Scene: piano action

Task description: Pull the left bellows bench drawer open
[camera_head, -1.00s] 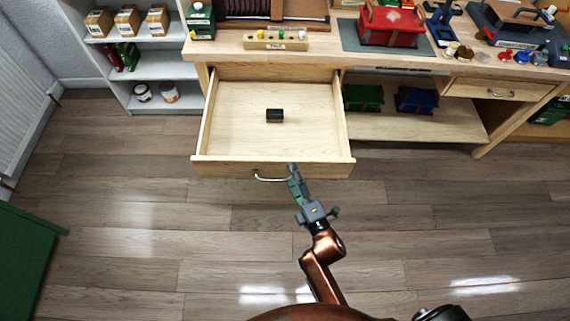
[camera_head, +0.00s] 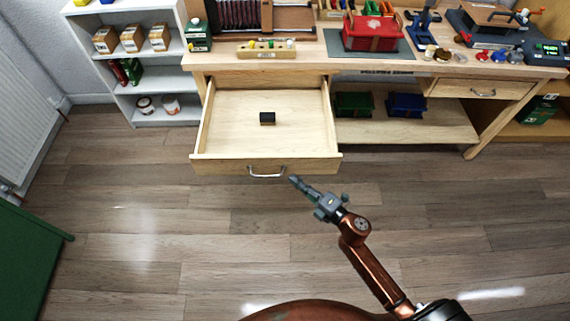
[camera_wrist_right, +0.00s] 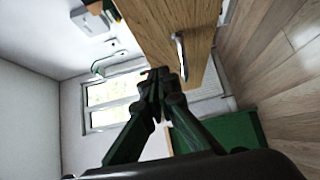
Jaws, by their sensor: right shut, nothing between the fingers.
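The left bellows bench drawer (camera_head: 225,143) stands pulled well out from the wooden bench in the head view. A small black block (camera_head: 267,118) lies inside it. Its metal handle (camera_head: 267,172) is on the front panel and also shows in the right wrist view (camera_wrist_right: 181,55). My right gripper (camera_head: 294,181) is shut and empty, just right of the handle and apart from it. In the right wrist view the closed fingers (camera_wrist_right: 160,78) are beside the drawer front (camera_wrist_right: 165,25). My left gripper is not in view.
The bench top (camera_head: 310,57) carries a red box (camera_head: 375,33) and other items. A second drawer (camera_head: 478,89) at the right is closed. Grey shelves (camera_head: 150,70) stand at the left. A green cabinet (camera_head: 30,255) is at the lower left. The floor (camera_head: 180,240) before the drawer is clear.

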